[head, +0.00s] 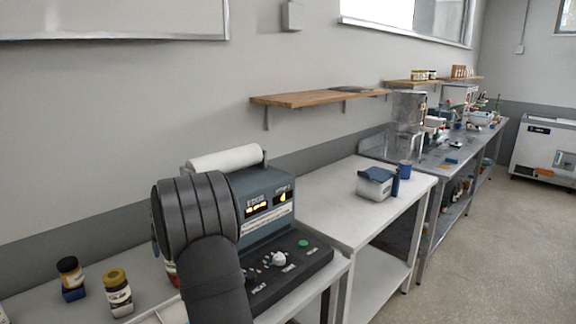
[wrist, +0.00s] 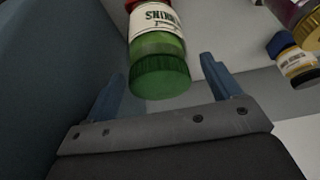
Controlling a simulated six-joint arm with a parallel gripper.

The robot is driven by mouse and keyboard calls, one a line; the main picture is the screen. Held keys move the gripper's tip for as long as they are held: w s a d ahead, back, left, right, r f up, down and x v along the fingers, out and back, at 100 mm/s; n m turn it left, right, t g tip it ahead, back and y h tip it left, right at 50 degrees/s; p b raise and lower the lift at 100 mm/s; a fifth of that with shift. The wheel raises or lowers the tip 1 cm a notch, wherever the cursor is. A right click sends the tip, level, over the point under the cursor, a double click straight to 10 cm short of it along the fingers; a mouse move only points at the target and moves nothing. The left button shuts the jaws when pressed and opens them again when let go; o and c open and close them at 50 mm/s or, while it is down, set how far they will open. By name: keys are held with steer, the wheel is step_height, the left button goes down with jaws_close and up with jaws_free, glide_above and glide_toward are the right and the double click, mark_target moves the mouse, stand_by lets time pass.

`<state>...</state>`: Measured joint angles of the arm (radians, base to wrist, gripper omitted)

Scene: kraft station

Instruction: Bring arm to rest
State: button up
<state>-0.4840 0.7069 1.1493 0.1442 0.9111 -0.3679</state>
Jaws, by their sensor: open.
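My arm (head: 195,225) stands in front of the grey-blue machine in the head view, and my gripper is hidden behind it there. In the wrist view my gripper (wrist: 162,68) is open, with its two blue fingers apart. A jar with a green lid (wrist: 160,78), a white label and a red end shows beyond and between the fingers. It looks clear of both fingers, but I cannot tell how far away it is.
The machine (head: 262,200) has a lit display and a dark control panel. A dark-lidded jar (head: 71,278) and a yellow-lidded jar (head: 118,293) stand on the left. A white table (head: 330,205) holds a grey box (head: 375,184). A wooden shelf (head: 310,98) is above.

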step_height(320, 180, down, 3)
steer(key=shift+r, duration=0.1)
steer(key=v, duration=1.1)
steer(key=x, duration=1.1)
steer(key=shift+s+d, duration=0.1)
steer(key=shift+w, duration=0.2)
step_height(320, 180, up, 17)
steer(key=a, duration=0.1)
steer(key=s+a+f+n+g, duration=0.1)
steer(key=s+a+f+n, duration=0.4)
steer(key=s+a, duration=0.9)
steer(key=s+a+f+n+g+y, duration=0.1)
steer(key=s+a+f+n, duration=0.3)
steer(key=s+a, duration=1)
steer(key=a+f+g, duration=0.1)
steer(key=a+f, duration=0.1)
steer(key=a, duration=0.4)
steer(key=shift+f+n+g, duration=0.25)
steer(key=shift+n+g, duration=0.05)
steer(key=shift+n, duration=0.1)
